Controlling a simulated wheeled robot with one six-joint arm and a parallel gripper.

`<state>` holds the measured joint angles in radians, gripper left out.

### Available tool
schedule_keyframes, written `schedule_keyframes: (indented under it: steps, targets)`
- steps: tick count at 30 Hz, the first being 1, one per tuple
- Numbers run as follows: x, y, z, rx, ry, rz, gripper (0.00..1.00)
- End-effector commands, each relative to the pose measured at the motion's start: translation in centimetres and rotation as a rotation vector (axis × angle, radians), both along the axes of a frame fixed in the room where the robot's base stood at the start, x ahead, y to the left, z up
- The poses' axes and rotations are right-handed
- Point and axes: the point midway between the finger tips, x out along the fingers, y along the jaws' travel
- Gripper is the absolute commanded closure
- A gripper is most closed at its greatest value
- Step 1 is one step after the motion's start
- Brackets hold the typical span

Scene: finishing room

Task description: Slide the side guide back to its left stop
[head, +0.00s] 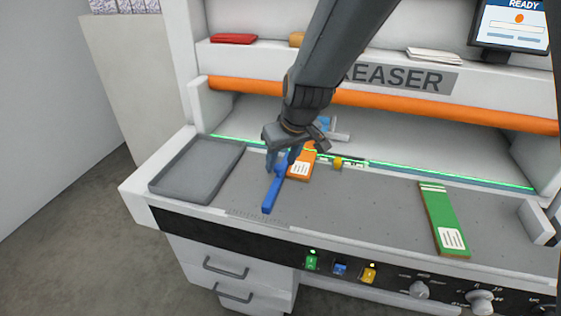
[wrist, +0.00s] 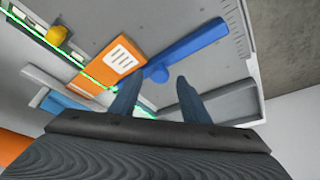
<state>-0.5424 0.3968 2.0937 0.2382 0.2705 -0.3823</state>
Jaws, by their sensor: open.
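The side guide appears to be the blue bar (head: 273,194) on the grey bed, running front to back just right of the grey tray. In the wrist view the blue bar (wrist: 198,40) has a round blue knob (wrist: 158,74) at its near end. My gripper (head: 281,160) is above the back end of the bar. In the wrist view my gripper (wrist: 157,84) is open, with its two fingers apart and the knob showing between their tips. I cannot tell whether either finger touches it. The left stop is not clearly visible.
An orange pack (head: 299,167) with a white label lies close to the right of the bar. A grey tray (head: 160,183) is at the left and a green pack (head: 442,215) at the right. A yellow knob (head: 338,162) is at the back. The bed between the packs is clear.

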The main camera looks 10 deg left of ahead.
Motion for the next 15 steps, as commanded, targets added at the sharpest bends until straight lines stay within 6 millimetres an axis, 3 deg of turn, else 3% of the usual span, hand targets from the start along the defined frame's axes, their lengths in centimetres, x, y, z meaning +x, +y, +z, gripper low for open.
schedule_keyframes:
  steps: [6,15]
  targets:
    - [0.42,0.33,-1.29,-0.001,-0.001,0.0,0.57]
    - [0.47,0.36,-1.45,-0.001,-0.001,0.0,0.57]
